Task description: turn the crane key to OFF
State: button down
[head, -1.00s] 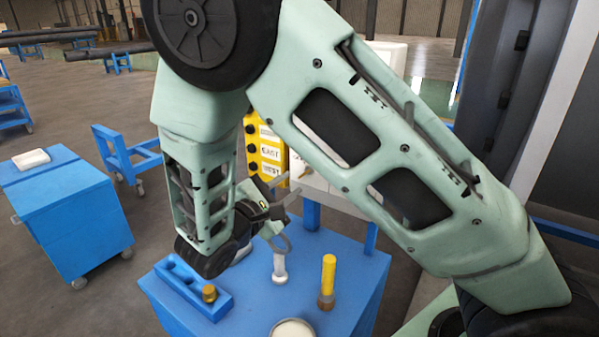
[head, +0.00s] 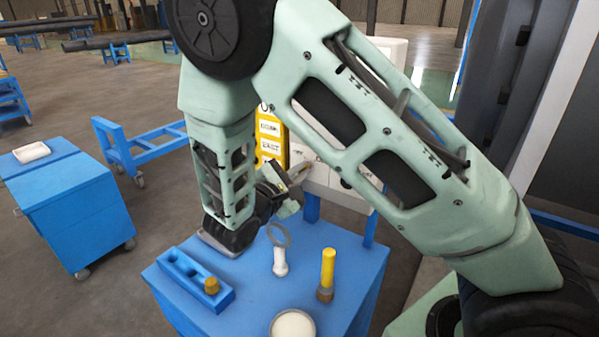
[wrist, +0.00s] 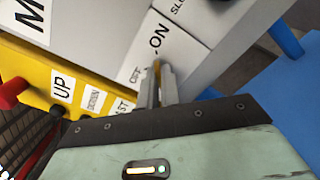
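The crane key (wrist: 157,68) shows as a small brass-yellow strip on a white panel plate in the wrist view, mostly hidden by my fingers. An ON label (wrist: 159,36) lies just beyond it, and a partly covered OFF label (wrist: 136,74) lies to its left. My gripper (wrist: 158,84) is at the plate, its two fingers close together with the key between their tips; they look shut on it. In the head view my gripper (head: 303,170) reaches the white control box (head: 325,179), and the key is too small to make out there.
The yellow pendant (head: 271,140) with direction labels hangs left of the box. The blue cart (head: 248,305) below holds a blue block, a ring-topped white piece (head: 280,262), a yellow-handled tool (head: 327,270) and a round dish (head: 292,325).

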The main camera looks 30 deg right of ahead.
jog(key=shift+n, duration=0.3)
jog(key=shift+n+p, duration=6.35)
jog(key=shift+n, duration=2.25)
jog(key=c, duration=1.6)
grip_release()
jog(key=shift+a, duration=0.1)
